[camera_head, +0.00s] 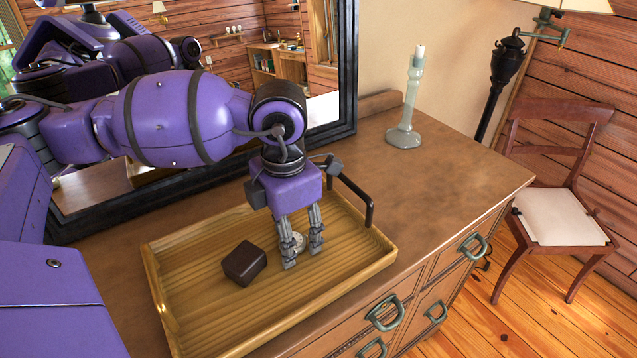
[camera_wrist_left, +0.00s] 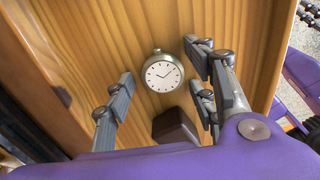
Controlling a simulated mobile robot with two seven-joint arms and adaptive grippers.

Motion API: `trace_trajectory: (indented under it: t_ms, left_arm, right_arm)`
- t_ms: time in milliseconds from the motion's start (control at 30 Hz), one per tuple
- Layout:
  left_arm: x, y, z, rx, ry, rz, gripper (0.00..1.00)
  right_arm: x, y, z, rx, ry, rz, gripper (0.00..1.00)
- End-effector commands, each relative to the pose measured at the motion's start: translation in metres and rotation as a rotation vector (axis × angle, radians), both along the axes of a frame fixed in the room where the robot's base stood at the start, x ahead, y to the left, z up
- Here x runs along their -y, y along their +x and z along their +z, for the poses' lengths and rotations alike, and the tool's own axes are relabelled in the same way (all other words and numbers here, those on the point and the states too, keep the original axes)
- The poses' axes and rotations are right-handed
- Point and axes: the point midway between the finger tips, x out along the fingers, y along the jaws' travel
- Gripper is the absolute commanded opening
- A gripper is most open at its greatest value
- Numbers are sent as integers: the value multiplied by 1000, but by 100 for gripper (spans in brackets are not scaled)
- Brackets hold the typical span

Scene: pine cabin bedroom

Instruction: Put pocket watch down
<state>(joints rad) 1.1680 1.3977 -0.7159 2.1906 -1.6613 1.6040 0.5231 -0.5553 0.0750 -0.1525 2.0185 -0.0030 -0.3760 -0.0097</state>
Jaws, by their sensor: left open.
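The pocket watch (camera_wrist_left: 162,73), round and silvery with a white dial, lies face up on the wooden tray's floor. In the head view the watch (camera_head: 298,242) shows partly between the fingers. My left gripper (camera_head: 303,257) points down into the tray (camera_head: 190,320). It is open, with its fingers on either side of the watch and visible gaps between them and it in the wrist view. A small dark brown box (camera_head: 244,263) lies in the tray just left of the gripper. My right gripper is not in view.
The tray has raised rims and a dark handle (camera_head: 371,212); it stands on a wooden dresser (camera_head: 440,165). A black-framed mirror (camera_head: 349,75) stands behind. A candlestick (camera_head: 405,120) is at the back right. The dresser's right part is clear. A chair (camera_head: 560,215) stands beyond.

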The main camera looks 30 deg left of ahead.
Motion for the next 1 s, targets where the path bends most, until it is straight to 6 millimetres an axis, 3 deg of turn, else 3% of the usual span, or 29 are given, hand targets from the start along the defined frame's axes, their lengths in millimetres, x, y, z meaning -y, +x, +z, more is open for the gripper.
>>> trace_trajectory:
  t_ms: [267, 700, 1000]
  left_arm:
    - [0, 0, 11, 1, 0, 1, 51]
    - [0, 1, 99, 4, -1, 0, 51]
    - [0, 0, 124, 0, 0, -1, 51]
  right_arm:
    - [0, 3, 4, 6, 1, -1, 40]
    - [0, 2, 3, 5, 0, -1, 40]
    - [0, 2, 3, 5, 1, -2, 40]
